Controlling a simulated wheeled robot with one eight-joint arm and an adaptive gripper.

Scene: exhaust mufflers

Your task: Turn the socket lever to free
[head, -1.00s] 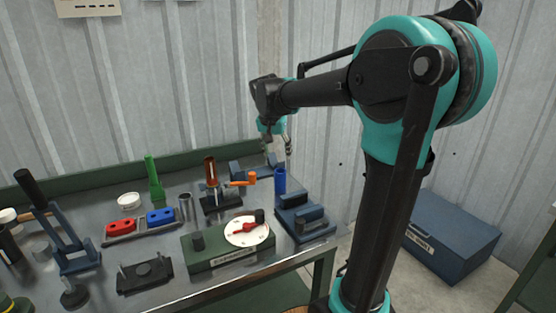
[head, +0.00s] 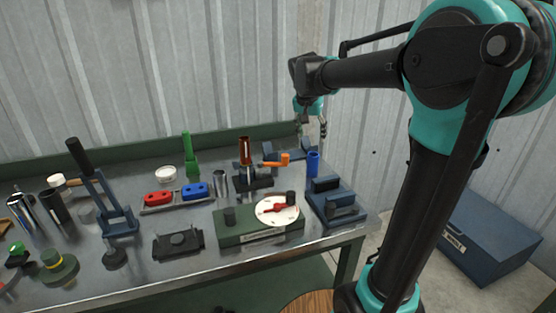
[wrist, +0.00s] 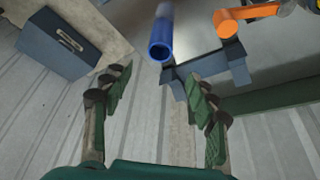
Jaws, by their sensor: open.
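The orange lever (head: 275,160) sticks out to the right from a dark socket block (head: 253,182) on the bench, which holds an upright brown tube (head: 245,151). I take it for the socket lever. In the wrist view the orange lever (wrist: 245,16) shows at the top right, its rounded end toward the middle. My gripper (head: 312,125) hangs over the bench's back right corner, above and to the right of the lever and apart from it. In the wrist view my gripper (wrist: 160,82) has its fingers spread with nothing between them.
A blue tube (head: 313,164) stands just right of the lever; it also shows in the wrist view (wrist: 162,40). A dial box (head: 237,235) and a blue fixture (head: 335,203) are in front. The corrugated wall (head: 220,60) is close behind the bench. A blue chest (head: 480,242) stands at right.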

